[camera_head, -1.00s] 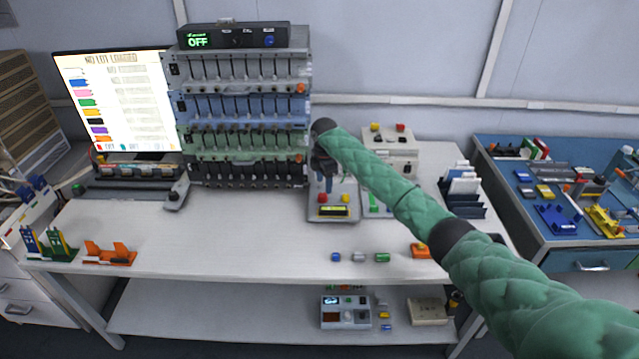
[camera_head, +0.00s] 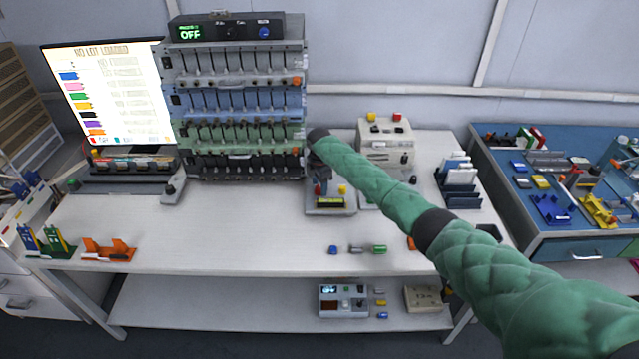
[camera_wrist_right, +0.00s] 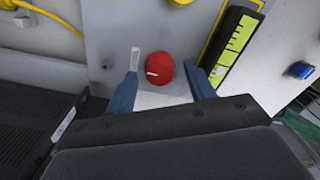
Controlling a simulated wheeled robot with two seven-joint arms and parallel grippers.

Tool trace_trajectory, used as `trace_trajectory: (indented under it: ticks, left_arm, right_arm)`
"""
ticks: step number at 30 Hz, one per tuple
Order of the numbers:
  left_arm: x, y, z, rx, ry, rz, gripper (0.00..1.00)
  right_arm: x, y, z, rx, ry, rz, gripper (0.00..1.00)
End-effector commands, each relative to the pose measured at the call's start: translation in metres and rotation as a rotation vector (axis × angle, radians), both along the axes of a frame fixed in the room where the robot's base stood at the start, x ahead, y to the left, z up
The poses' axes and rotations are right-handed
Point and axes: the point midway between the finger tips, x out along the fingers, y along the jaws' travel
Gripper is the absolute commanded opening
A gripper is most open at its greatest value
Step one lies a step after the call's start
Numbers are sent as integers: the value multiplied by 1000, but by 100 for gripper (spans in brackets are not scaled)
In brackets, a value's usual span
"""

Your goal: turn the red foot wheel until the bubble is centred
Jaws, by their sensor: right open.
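The red foot wheel (camera_wrist_right: 160,68) is a round red knob with a white mark on a light grey plate. In the right wrist view it lies between the two blue fingers of my right gripper (camera_wrist_right: 162,88), which stand apart on either side of it. I cannot tell whether they touch it. My left gripper is out of view.
A rack of cell slots (camera_head: 240,100) stands close left of my right gripper. A cream box (camera_head: 386,143) stands behind right. Small blue, grey and green pieces lie near the table's front edge. The left-middle of the white table (camera_head: 220,235) is clear.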

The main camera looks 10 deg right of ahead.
Motion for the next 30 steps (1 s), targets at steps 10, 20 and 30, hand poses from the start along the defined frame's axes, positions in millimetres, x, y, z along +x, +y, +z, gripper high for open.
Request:
trace_trajectory:
  ticks: [10, 20, 30]
  left_arm:
    - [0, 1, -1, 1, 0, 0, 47]
    - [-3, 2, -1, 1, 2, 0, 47]
    - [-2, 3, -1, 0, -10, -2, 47]
  right_arm:
    - [0, 0, -2, 0, 1, 0, 40]
    - [0, 0, -1, 0, 0, -4, 10]
    - [0, 0, 0, 0, 0, -126, 10]
